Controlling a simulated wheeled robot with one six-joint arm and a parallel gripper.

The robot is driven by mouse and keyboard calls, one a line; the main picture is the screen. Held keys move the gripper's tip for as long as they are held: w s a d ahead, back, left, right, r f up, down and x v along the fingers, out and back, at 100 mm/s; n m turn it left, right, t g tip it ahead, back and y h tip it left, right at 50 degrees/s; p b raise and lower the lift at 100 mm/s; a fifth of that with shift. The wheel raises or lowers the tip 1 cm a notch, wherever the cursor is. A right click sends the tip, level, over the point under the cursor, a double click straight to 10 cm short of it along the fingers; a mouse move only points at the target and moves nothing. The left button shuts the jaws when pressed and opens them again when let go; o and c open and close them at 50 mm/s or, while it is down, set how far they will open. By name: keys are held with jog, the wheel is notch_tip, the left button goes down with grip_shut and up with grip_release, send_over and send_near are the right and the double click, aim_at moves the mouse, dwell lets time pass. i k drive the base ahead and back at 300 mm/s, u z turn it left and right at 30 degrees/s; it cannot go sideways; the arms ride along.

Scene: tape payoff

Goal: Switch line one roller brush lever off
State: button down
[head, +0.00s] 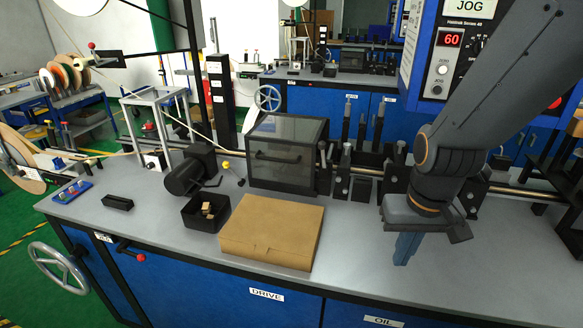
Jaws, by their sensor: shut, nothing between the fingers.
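My gripper (405,248) is at the right of the grey bench top (350,268), pointing down, with its blue-grey fingers together and nothing seen between them. I cannot tell which lever is the roller brush lever. A small lever with a yellow knob (226,165) stands by the black motor (188,170), left of my gripper. A lever with a red knob (139,257) sticks out at the bench's front left. A small white switch box (153,159) sits under the metal frame at the left. My gripper is well apart from all of these.
A cardboard box (270,232) and a black bin (206,214) with small brown pieces lie on the bench. A dark clear-sided cover (287,152) stands behind them. A control panel (447,55) reading 60 is behind my arm. The bench front between box and gripper is clear.

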aim_at(226, 165)
jog(key=k, duration=1)
jog(key=u, duration=2.1)
jog(key=i, duration=1.35)
jog(key=z, duration=1.85)
